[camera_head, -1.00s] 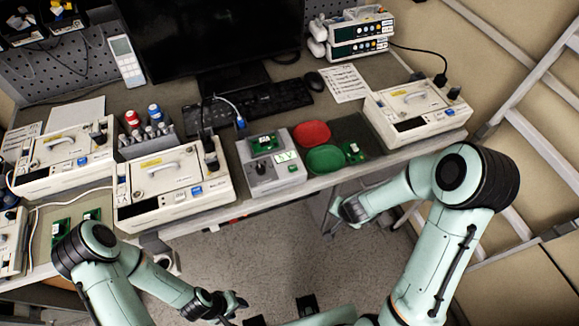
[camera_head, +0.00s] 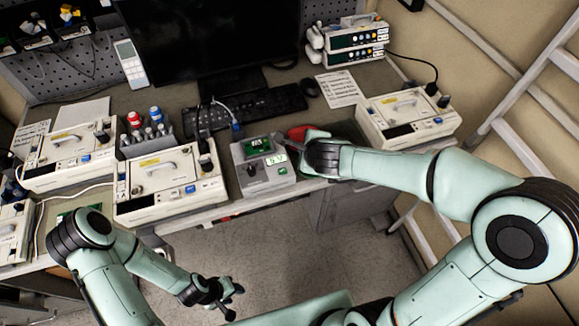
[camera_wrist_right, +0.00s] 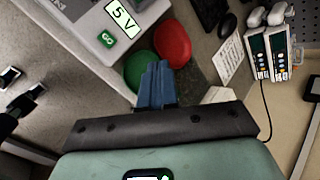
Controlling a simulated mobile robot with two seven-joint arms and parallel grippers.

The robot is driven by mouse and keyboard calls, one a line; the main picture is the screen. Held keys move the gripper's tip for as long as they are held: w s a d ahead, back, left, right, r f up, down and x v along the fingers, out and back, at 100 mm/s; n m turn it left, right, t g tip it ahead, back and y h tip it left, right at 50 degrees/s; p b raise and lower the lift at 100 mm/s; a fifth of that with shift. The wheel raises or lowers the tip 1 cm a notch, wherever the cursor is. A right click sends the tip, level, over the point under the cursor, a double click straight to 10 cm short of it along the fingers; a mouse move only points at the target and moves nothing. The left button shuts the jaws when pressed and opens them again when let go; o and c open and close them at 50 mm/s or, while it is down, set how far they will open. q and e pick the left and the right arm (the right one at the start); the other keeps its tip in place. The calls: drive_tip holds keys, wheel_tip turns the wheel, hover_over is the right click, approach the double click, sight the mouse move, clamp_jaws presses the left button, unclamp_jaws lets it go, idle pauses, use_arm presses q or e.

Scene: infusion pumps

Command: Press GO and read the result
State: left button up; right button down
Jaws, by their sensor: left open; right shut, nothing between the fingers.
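The grey tester box (camera_head: 250,178) stands at the bench's front edge, with a green board (camera_head: 258,146) on top. Its pale label (camera_head: 275,159) reads 5 V in the right wrist view (camera_wrist_right: 122,18). The green GO button (camera_head: 282,171) is beside the label; it also shows in the right wrist view (camera_wrist_right: 106,39). My right gripper (camera_wrist_right: 155,68) is shut and empty, over the red and green pads and apart from the button. In the head view its fingertips (camera_head: 285,142) are just right of the tester. My left gripper (camera_head: 230,301) is open and empty, low in front of the bench.
A red pad (camera_wrist_right: 172,43) and a green pad (camera_wrist_right: 139,70) lie right of the tester. White pumps stand to its left (camera_head: 165,195) and farther right (camera_head: 408,118). A keyboard (camera_head: 250,108) and monitor are behind. A paper sheet (camera_head: 341,87) lies at the back right.

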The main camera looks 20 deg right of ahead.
wheel_tip(320, 180, up, 3)
drive_tip(key=m+y, duration=0.2)
hover_over(283, 174)
use_arm(q)
drive_tip(key=shift+w+a+r, duration=0.3)
drive_tip(key=shift+w, duration=0.25)
use_arm(e)
drive_tip(key=shift+f+t, duration=0.1)
drive_tip(key=shift+t, duration=0.2)
wheel_tip(283, 174, down, 8)
drive_tip(key=b, duration=0.5)
drive_tip(key=shift+s, duration=0.1)
drive_tip(key=shift+f+b, duration=0.3)
drive_tip(key=shift+f, duration=0.1)
use_arm(q)
drive_tip(key=s+f, duration=0.7)
drive_tip(key=shift+f+g, duration=0.4)
